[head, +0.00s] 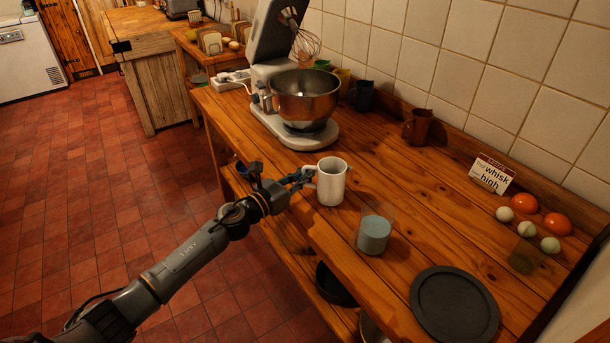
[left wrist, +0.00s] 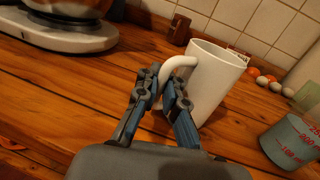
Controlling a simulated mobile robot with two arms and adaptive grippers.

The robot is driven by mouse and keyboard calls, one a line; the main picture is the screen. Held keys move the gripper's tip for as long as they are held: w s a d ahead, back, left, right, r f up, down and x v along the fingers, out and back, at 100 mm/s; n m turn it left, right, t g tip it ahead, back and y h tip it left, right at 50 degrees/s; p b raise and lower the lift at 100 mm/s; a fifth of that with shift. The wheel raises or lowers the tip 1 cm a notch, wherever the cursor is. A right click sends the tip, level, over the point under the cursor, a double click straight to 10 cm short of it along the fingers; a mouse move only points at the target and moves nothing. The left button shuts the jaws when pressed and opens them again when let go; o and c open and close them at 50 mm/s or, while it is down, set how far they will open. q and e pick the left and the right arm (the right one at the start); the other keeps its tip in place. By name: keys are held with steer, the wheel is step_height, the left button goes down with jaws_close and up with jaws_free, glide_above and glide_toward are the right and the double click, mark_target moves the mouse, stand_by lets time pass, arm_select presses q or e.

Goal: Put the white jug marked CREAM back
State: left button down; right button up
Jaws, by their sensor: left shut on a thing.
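A plain white jug (head: 332,184) is upright at the wooden counter, near its front edge. It also shows in the left wrist view (left wrist: 217,75), with its handle toward me. No CREAM marking shows on the sides I see. My left gripper (head: 302,178) comes from the front left and is shut on the jug's handle, its two blue-grey fingers (left wrist: 168,88) closed around it in the left wrist view. The fingers hide part of the jug's lower side there. I cannot tell for sure whether its base touches the wood. My right gripper is not in view.
A clear measuring beaker with blue-grey contents (head: 374,235) stands right of the jug. A dark round plate (head: 454,306) lies farther right. A mixer with a steel bowl (head: 305,97) stands behind left. A brown jug (head: 417,127) and sign (head: 492,175) are by the tiled wall.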

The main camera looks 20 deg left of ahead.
arm_select(q)
steer(key=c, duration=1.5)
jaws_free()
steer(key=shift+f, duration=0.15)
steer(key=shift+o, duration=0.2)
steer(key=shift+r, duration=0.3)
steer(key=b+v, duration=0.2)
steer(key=v, duration=1)
steer(key=shift+f, duration=0.15)
